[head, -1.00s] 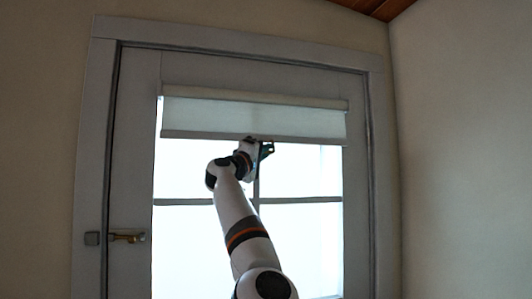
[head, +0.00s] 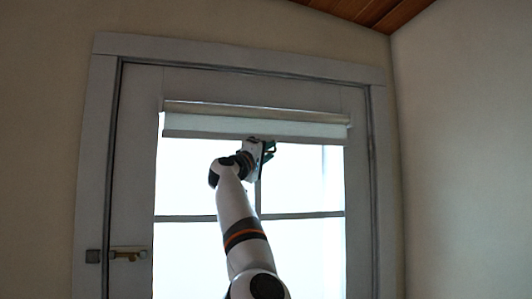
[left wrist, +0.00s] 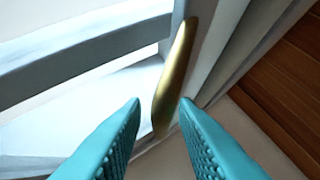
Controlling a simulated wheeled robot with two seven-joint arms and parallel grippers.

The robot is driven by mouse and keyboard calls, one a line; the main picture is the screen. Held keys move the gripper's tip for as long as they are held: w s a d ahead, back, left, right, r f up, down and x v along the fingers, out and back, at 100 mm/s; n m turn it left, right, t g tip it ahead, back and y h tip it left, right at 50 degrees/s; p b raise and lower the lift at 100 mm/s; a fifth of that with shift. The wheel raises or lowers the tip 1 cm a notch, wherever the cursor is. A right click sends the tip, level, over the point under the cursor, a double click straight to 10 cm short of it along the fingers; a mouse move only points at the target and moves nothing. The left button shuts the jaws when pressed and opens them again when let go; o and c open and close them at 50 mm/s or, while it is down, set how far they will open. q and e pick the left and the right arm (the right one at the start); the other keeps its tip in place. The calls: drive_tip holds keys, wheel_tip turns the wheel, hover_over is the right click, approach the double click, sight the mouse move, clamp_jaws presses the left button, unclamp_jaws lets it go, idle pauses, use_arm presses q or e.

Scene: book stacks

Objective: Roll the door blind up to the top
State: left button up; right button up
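The white door blind (head: 220,122) hangs as a short strip below its roll (head: 250,110) near the top of the door. Its bottom bar (head: 195,135) runs across above the bright glass. My left gripper (head: 268,150) is at this bar, near its middle, reached from below. In the left wrist view, a brass-coloured bar (left wrist: 173,75), apparently the blind's bottom bar, lies between the tips of my teal left fingers (left wrist: 161,101). The fingers are apart with gaps showing; contact is hard to tell. My right gripper is out of view.
The grey door (head: 135,180) fills the middle, with a brass handle (head: 128,253) at its lower left. A door frame (head: 240,52) surrounds it. A plain wall (head: 465,150) stands at the right, and a wooden ceiling (head: 390,8) is above.

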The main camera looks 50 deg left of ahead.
use_arm(q)
drive_tip(key=shift+w+f, duration=0.1)
drive_tip(key=shift+w, duration=0.2)
drive_tip(key=b+v, duration=0.9)
drive_tip(key=v, duration=0.3)
drive_tip(key=shift+w, duration=0.1)
